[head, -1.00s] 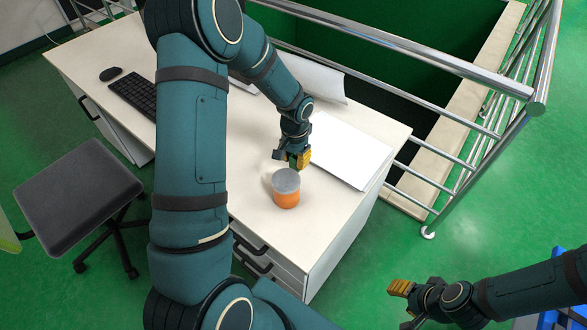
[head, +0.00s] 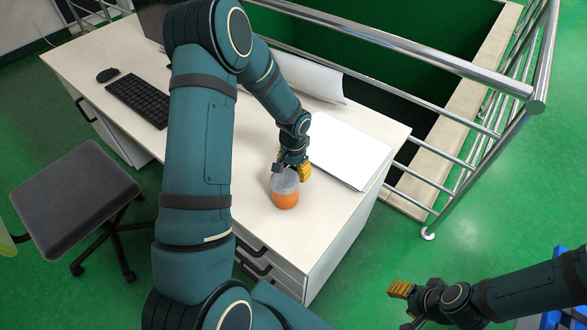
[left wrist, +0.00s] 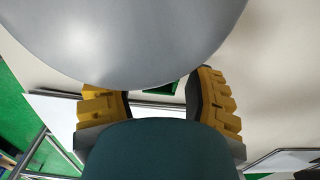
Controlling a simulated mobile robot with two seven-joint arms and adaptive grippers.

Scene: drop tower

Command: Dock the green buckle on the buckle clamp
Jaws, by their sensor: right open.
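An orange cylinder with a grey top (head: 285,197) stands upright near the desk's front right. My left gripper (head: 296,171) is right at its top, with yellow finger pads just behind the rim; contact is unclear. In the left wrist view the grey top (left wrist: 130,35) fills the upper part. There my left fingers (left wrist: 158,108) stand apart, with nothing clearly held between them. A small dark green patch shows in that gap, but I cannot tell what it is. My right gripper (head: 402,291) is open, low on the right. I cannot make out a green buckle or a buckle clamp.
The white desk (head: 262,222) carries a keyboard (head: 138,101), a mouse (head: 109,75) and white papers (head: 350,150). A steel railing (head: 420,55) runs behind and right of it. A dark stool (head: 80,195) stands left. Green floor is open on the right.

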